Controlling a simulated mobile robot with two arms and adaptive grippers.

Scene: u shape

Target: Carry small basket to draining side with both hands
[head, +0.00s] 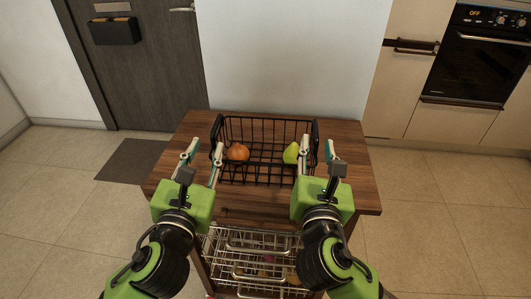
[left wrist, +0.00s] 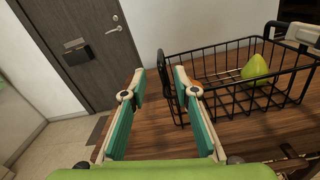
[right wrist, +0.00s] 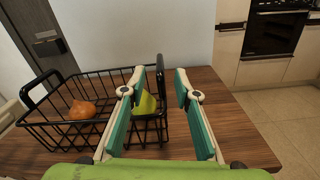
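A small black wire basket (head: 262,135) stands upright on the wooden table. It holds an orange-brown onion-like item (head: 237,152) and a green pear (head: 291,153). My left gripper (head: 203,155) is open at the basket's left end; in the left wrist view (left wrist: 158,80) the basket's left handle is close to its right finger. My right gripper (head: 319,150) is open at the basket's right end; in the right wrist view (right wrist: 160,80) the right handle (right wrist: 160,75) shows between its fingers. Neither gripper is closed on a handle. No draining side is clearly visible.
The wooden table (head: 354,185) has bare top to the right of the basket. A wire rack (head: 255,245) with items in it sits below the table's front edge. An oven (head: 475,55) and cabinets stand at the right, a dark door (head: 150,70) at the left.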

